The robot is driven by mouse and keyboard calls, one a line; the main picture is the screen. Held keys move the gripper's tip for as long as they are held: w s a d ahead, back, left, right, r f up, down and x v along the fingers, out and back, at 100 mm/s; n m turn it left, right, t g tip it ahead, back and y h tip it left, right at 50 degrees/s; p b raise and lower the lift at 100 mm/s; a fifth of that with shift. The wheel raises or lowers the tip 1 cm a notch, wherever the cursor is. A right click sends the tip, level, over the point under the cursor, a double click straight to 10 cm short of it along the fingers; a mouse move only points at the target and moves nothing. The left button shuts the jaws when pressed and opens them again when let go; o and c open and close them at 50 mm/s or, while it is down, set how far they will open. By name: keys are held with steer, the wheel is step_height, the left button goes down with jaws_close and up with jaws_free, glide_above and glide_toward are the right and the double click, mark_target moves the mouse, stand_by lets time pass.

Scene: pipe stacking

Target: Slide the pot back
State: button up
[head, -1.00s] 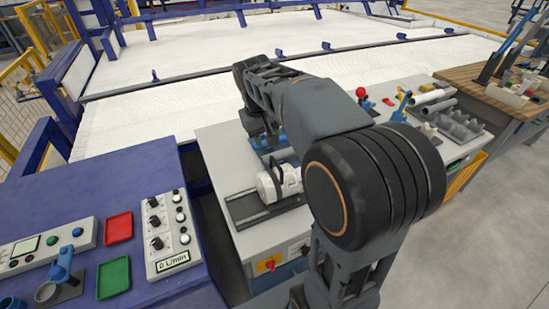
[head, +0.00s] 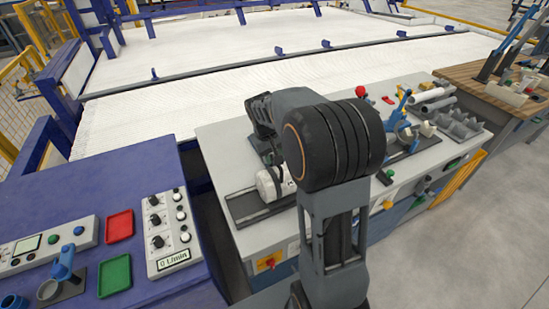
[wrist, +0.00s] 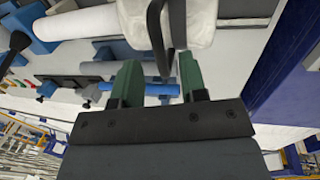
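The white rounded pot (head: 268,187) sits on a dark slide rail (head: 245,208) on the grey bench in the head view. My arm hides its right part. In the wrist view, the pot (wrist: 205,28) is at the top centre, with a dark bar (wrist: 176,22) in front of it. My gripper (wrist: 158,62) has two green fingers spread apart below the pot. The dark bar reaches down into the gap between them; I cannot tell whether it touches either finger.
A blue rod (wrist: 150,88) shows behind the fingers in the wrist view. A blue clamp stand (head: 402,125), grey pipes (head: 432,98) and a red knob (head: 361,91) are at the bench's right. A blue panel with red (head: 119,226) and green (head: 114,275) trays is at left.

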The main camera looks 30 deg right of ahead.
steer(key=shift+d+f, duration=0.15)
steer(key=shift+f, duration=0.8)
jaws_close()
